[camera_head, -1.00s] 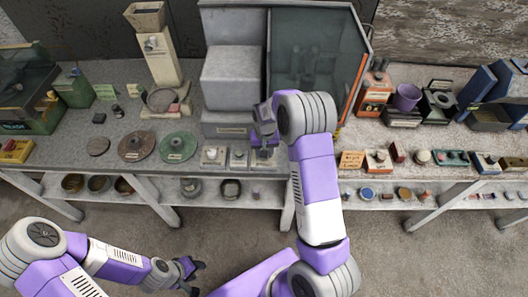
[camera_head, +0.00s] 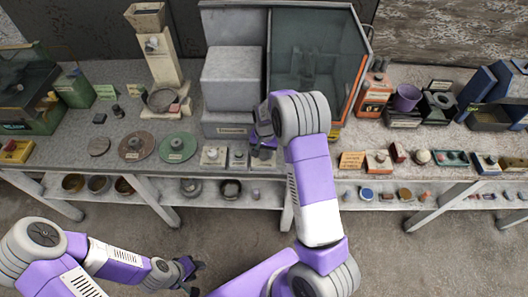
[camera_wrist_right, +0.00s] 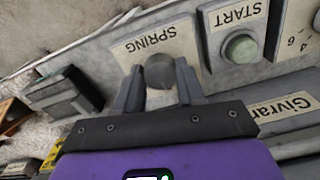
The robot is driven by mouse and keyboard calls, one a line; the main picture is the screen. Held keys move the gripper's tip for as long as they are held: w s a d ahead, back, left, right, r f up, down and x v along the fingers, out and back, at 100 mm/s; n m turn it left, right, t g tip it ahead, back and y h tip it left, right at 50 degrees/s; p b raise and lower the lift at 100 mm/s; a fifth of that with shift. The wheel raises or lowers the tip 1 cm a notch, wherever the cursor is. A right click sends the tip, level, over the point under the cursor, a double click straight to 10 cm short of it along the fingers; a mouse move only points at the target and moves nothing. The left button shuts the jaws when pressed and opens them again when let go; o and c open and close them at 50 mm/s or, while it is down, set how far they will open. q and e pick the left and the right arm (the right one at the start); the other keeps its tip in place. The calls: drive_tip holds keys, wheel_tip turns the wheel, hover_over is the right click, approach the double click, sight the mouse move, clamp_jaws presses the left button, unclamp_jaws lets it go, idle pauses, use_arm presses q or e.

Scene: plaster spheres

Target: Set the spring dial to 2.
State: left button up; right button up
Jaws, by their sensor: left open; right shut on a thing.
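The spring dial (camera_wrist_right: 160,70) is a dark grey round knob on a pale plate, below an upside-down "SPRING" label (camera_wrist_right: 158,40) in the right wrist view. My right gripper (camera_wrist_right: 159,79) is shut on this knob, one finger on each side. The dial's scale and setting cannot be read, as the fingers cover the plate around it. In the head view my right gripper (camera_head: 263,152) is at the front of the grey machine (camera_head: 230,80), and the dial is hidden there. My left gripper (camera_head: 192,274) is open and empty, low in front of the bench.
A green START button (camera_wrist_right: 239,47) sits beside the dial in the right wrist view, with a numbered plate (camera_wrist_right: 301,35) beyond it. Grinding discs (camera_head: 176,148) lie left of the machine. Small boxes and knobs (camera_head: 378,161) crowd the bench to the right.

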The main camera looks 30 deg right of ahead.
sight(265, 154)
drive_tip(key=o, duration=1)
drive_tip(key=shift+o, duration=0.2)
drive_tip(key=shift+r, duration=0.1)
wheel_tip(265, 154, up, 8)
drive_tip(key=shift+f+p, duration=0.25)
drive_tip(key=shift+p, duration=0.1)
drive_tip(key=shift+s, duration=0.1)
